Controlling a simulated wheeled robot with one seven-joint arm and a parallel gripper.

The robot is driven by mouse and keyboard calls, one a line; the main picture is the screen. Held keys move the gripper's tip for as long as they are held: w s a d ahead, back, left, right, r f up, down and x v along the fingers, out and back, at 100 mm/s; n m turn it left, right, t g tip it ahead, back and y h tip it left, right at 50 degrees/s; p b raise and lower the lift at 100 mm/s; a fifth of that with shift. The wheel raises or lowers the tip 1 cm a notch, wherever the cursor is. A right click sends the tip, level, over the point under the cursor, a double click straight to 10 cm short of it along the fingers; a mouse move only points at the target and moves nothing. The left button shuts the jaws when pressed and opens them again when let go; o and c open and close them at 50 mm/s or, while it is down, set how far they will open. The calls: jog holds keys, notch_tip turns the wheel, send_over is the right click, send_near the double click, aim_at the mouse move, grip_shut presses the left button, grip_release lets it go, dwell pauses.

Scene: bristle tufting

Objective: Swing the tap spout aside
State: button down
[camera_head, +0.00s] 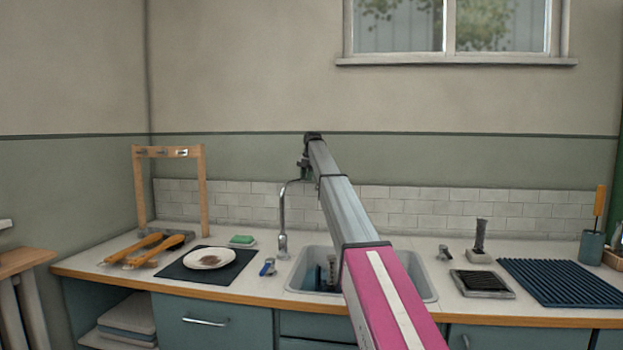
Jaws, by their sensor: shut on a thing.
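The tap (282,215) is a thin chrome pipe that rises from the counter at the left edge of the sink and bends over to the right at its top. My gripper (305,176) points down at the end of the bent spout and is shut on it. The fingers are small and dark here, so the exact contact is hard to see. My arm reaches in from the lower right and covers part of the sink (305,262) and the wall behind. The spout's tip is mostly hidden at the gripper.
Left of the tap are a green sponge (241,239), a stained plate (190,258), a blue-handled item (267,267) and orange-handled tools (150,242). A wooden rack (204,180) stands behind. Right of the sink are a black brush tray (483,283) and a ridged mat (560,283).

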jog(key=shift+w+a, duration=0.2)
jog(key=shift+a, duration=0.15)
jog(key=shift+n, duration=0.3)
jog(key=c, duration=1)
grip_release()
jog(key=shift+o, duration=0.2)
notch_tip(320, 180, up, 11)
jog(key=s+d, duration=0.1)
jog(key=shift+d+f, duration=0.2)
jog(key=shift+d, duration=0.2)
